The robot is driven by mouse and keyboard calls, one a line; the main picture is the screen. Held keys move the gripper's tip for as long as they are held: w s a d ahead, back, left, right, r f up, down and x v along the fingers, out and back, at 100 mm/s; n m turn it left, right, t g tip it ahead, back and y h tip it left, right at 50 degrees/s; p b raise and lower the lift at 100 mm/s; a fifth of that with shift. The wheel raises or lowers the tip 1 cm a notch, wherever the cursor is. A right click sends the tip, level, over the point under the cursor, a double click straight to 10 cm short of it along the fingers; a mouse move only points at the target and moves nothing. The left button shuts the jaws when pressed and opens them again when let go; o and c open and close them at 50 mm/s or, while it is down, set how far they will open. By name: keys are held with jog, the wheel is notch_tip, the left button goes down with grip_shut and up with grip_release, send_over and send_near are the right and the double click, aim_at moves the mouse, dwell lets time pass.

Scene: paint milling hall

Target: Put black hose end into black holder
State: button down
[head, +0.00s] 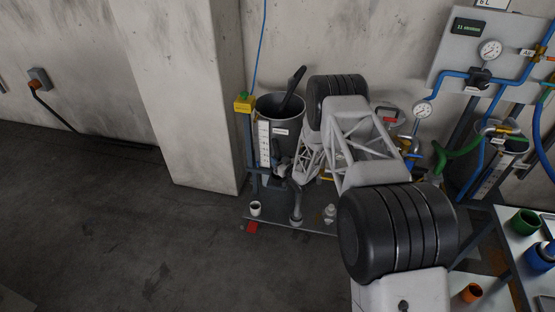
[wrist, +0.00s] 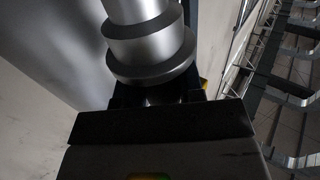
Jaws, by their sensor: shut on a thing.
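In the wrist view my gripper (wrist: 150,97) is shut on a silver stepped fitting (wrist: 145,40), apparently the black hose end. Its collars rise above the dark jaws, and no black hose shows there. In the head view my gripper (head: 284,170) is small and partly hidden among grey parts, in front of the grey bin and close to the white scale strip. I cannot pick out the black holder with certainty. A small white cup with a dark inside (head: 255,209) stands on the low platform, below and left of my gripper.
The grey bin (head: 279,107) has a black handle-like piece sticking out. A yellow box with a green button (head: 244,102) sits on a post left of it. Gauges and blue pipes fill the right wall. Green (head: 525,222) and orange (head: 471,292) cups stand at right. The left floor is clear.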

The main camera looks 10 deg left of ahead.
jog(key=shift+f, duration=2.45)
dwell(1.1)
jog(key=c, duration=0.7)
grip_release()
jog(key=shift+o, duration=0.2)
jog(key=shift+f, duration=0.1)
jog(key=v, duration=0.7)
jog(key=shift+s+d, duration=0.25)
jog(key=shift+d, duration=0.05)
